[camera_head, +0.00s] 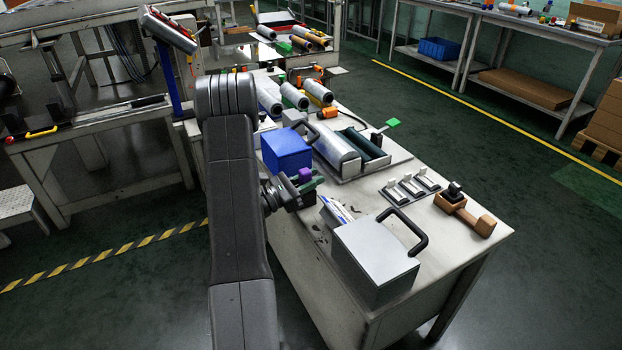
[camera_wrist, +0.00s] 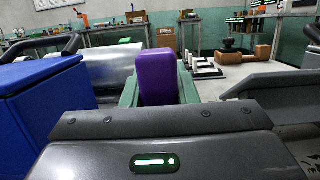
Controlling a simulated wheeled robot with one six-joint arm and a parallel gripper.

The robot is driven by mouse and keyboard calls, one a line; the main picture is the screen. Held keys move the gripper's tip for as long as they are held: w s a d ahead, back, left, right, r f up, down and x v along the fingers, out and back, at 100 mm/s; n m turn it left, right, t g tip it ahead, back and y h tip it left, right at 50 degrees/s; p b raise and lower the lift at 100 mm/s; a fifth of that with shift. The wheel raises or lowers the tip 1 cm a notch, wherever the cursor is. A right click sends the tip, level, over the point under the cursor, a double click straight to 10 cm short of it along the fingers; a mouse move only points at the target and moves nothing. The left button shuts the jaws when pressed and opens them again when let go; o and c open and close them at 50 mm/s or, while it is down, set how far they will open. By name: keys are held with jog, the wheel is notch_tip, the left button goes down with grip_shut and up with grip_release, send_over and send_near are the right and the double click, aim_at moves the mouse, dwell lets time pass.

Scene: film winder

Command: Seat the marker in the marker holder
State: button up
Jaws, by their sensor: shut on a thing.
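My gripper (camera_head: 306,184) has green fingers, which show in the wrist view (camera_wrist: 160,92). It is shut on a purple, blunt-ended piece (camera_wrist: 156,77), which I take for the marker. The purple piece also shows in the head view (camera_head: 305,174), small and upright between the fingers. The gripper holds it above the left edge of the workbench (camera_head: 465,252), between a blue box and a grey box. The lower end of the piece is hidden by the gripper. I cannot make out for certain which thing is the marker holder.
The blue box (camera_head: 286,150) stands close behind the gripper. The grey box (camera_head: 375,255) with a black handle stands in front right. Beyond are a winder with a silver roll (camera_head: 337,152), white switches (camera_head: 411,187) and a brown wooden piece with a black knob (camera_head: 482,225).

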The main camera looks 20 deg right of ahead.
jog(key=shift+f, duration=0.2)
jog(key=o, duration=1.1)
jog(key=shift+a, duration=0.1)
jog(key=p+v, duration=0.1)
jog(key=v, duration=1.2)
jog(key=shift+s+a+f, duration=0.1)
jog(key=shift+a, duration=0.2)
jog(key=b+x, duration=0.1)
jog(key=x, duration=1.3)
jog(key=shift+a, duration=0.1)
